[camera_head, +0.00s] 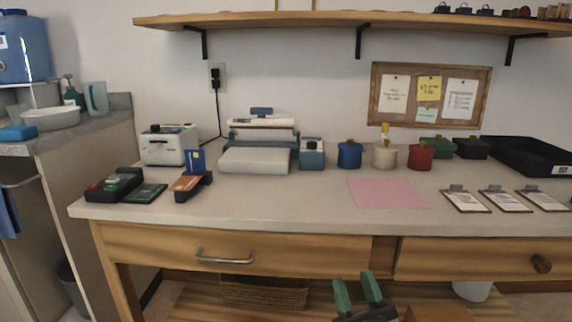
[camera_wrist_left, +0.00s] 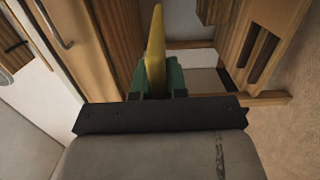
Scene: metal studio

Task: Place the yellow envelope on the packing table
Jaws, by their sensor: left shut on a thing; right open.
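The yellow envelope (camera_wrist_left: 155,38) shows edge-on in the left wrist view as a thin yellow strip standing up between green fingers. My left gripper (camera_wrist_left: 157,80) is shut on it; this gripper is outside the head view. The packing table (camera_head: 300,206) has a pale top and wooden drawers in the head view. My right gripper (camera_head: 357,290) has green fingers spread apart, open and empty, low in front of the table and below its top.
A pink sheet (camera_head: 387,192) lies flat on the table. Clipboards (camera_head: 505,201) are to its right, canisters (camera_head: 385,156) behind. Bare tabletop lies left of the pink sheet.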

